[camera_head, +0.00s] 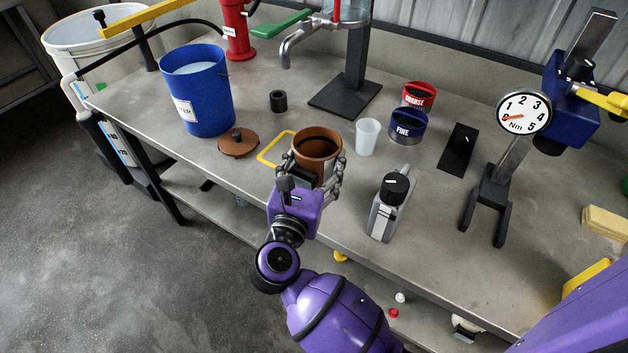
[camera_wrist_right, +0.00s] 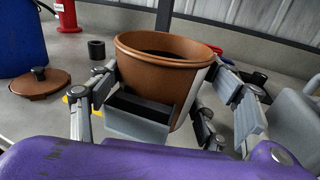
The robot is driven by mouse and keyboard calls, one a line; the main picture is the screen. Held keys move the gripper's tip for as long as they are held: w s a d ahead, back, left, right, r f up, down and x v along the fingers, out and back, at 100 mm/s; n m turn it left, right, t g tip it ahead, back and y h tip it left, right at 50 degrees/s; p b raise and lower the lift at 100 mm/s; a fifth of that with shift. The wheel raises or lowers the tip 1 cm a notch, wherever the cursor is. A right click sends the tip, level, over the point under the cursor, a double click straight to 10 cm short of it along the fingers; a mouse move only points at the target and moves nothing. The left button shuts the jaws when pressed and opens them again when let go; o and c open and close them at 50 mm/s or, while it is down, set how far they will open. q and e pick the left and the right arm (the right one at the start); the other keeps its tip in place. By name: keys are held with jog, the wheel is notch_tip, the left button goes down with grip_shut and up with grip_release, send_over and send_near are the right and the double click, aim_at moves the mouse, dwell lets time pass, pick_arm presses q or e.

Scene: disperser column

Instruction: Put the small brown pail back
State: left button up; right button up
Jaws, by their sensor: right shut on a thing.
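The small brown pail (camera_head: 317,146) is upright, without its lid, in the grip of my right gripper (camera_head: 316,172). In the right wrist view the pail (camera_wrist_right: 165,58) sits between the fingers (camera_wrist_right: 172,105), which close around its sides. Its inside looks dark. A yellow square outline (camera_head: 270,158) is marked on the bench just left of the pail. The brown lid with a dark knob (camera_head: 238,146) lies on the bench further left; it also shows in the right wrist view (camera_wrist_right: 40,84). I cannot tell whether the pail touches the bench. My left gripper is not in view.
A blue water bucket (camera_head: 208,105) stands left of the lid. Red and blue tins (camera_head: 407,129) are behind. The bench's front edge runs below the gripper.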

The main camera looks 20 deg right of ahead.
jog(key=shift+f, duration=2.5)
jog(key=shift+f+b, duration=0.3)
jog(key=shift+b, duration=0.05)
jog(key=o, duration=1.6)
jog(key=shift+r, duration=0.1)
